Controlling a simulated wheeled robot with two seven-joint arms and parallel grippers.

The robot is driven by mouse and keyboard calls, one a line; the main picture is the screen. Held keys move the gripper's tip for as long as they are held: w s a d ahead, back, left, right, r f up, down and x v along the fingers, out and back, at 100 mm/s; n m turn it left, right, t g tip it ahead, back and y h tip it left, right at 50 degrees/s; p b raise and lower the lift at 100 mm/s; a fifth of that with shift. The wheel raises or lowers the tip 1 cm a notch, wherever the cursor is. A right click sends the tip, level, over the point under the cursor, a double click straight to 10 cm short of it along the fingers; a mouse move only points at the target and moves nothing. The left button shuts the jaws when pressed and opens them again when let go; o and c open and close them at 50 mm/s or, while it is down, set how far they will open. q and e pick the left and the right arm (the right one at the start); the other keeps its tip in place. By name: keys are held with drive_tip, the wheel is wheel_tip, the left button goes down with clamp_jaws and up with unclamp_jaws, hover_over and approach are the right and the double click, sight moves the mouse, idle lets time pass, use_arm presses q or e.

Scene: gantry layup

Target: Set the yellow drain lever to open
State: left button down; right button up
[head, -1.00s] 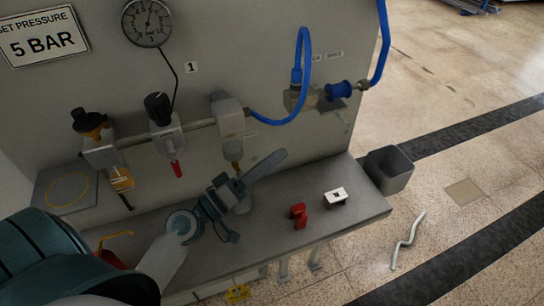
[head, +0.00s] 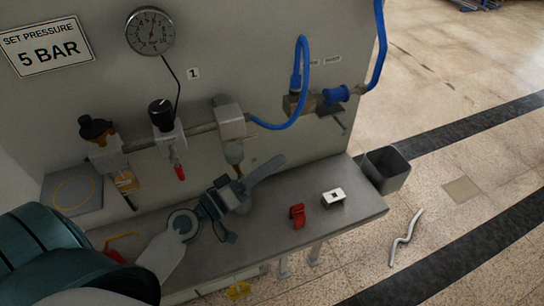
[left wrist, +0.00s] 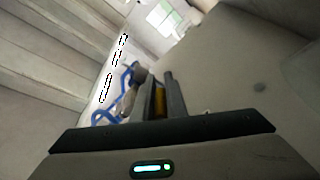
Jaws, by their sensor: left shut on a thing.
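My left gripper (head: 236,180) is over the bench under the rightmost unit (head: 231,122) of the panel's row, with its fingers at the foot of that unit's bowl (head: 233,151). In the left wrist view a yellow piece (left wrist: 160,101), which looks like the drain lever, sits between the two dark fingers, and the gripper is shut on it. In the head view the lever is hidden by the gripper, so its angle cannot be told. My right gripper is not in view.
A red block (head: 297,216) and a white block with a dark slot (head: 334,197) lie on the bench (head: 350,215) right of my gripper. A grey bin (head: 386,169) stands beyond the bench end. A blue hose (head: 302,75) loops above. The bench's right end is otherwise clear.

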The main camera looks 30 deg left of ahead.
use_arm(q)
drive_tip(key=shift+s+a+f+m+g+y+p, duration=0.2)
drive_tip(key=shift+f+g+y+p, duration=0.35)
drive_tip(key=shift+g+p, duration=0.45)
drive_tip(key=shift+a+f+m+g+y+p, duration=0.1)
drive_tip(key=shift+f+m+g+y+p, duration=0.25)
drive_tip(key=shift+f+g+p, duration=0.65)
drive_tip(key=shift+s+a+f+m+g+y+p, duration=0.15)
drive_tip(key=shift+f+g+y+p, duration=0.3)
drive_tip(key=shift+p, duration=0.9)
drive_tip(key=shift+r, duration=0.1)
drive_tip(key=c, duration=1.8)
unclamp_jaws()
drive_tip(key=shift+d, duration=0.1)
drive_tip(key=shift+s, duration=0.15)
